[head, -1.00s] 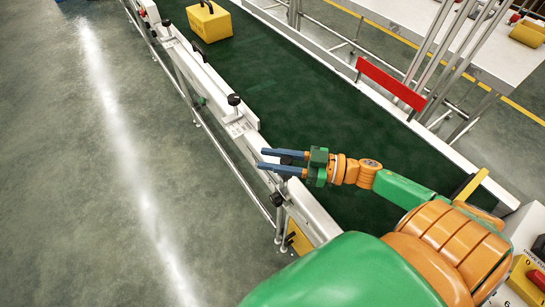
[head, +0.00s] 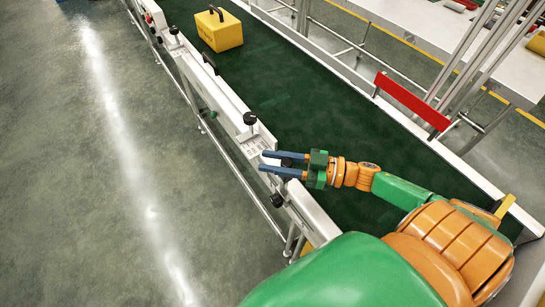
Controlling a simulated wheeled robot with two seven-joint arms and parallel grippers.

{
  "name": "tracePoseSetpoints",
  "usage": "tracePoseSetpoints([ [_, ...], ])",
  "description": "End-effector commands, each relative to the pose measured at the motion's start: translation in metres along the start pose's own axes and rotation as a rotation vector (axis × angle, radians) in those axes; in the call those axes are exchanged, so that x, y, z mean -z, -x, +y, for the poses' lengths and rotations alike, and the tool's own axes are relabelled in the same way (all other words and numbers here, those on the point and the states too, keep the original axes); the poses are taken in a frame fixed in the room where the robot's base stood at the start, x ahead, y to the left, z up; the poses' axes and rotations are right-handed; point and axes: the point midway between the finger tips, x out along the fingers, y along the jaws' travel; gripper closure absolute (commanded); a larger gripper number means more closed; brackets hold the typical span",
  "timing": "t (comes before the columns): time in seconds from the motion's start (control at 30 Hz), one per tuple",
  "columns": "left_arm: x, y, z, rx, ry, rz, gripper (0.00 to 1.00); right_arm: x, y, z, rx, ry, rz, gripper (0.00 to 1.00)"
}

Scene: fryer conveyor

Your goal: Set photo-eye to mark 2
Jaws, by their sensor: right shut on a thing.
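My right gripper (head: 283,163) reaches over the belt from the right to the near white side rail. Its two blue fingers are shut on a small dark knob (head: 287,161), partly hidden between them. This appears to be part of the photo-eye, but its body cannot be made out. Another black knob (head: 277,200) sits on the rail just below the fingers. A plate with small dark markings (head: 259,138) is on the rail just above the gripper; its numbers are too small to read. My left gripper is not in view.
A yellow case (head: 220,32) stands on the green conveyor belt (head: 310,100) at the far end. A black knob (head: 250,119) and a black handle (head: 209,64) stand up from the near rail. A red plate (head: 412,100) is on the far rail. Open floor lies left.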

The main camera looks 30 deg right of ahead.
Motion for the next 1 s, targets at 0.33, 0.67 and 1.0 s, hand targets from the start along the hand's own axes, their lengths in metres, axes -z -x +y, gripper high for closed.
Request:
tracePoseSetpoints([
  [0.33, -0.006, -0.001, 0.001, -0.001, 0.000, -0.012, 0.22, -0.002, 0.000, -0.001, 0.001, 0.001, -0.004, 0.37],
  [0.67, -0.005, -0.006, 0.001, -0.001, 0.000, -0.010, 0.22, -0.006, 0.034, 0.000, 0.000, -0.003, -0.013, 0.37],
  [1.0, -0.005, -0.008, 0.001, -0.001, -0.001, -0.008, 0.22, -0.003, 0.071, 0.001, 0.001, -0.001, -0.006, 0.37],
])
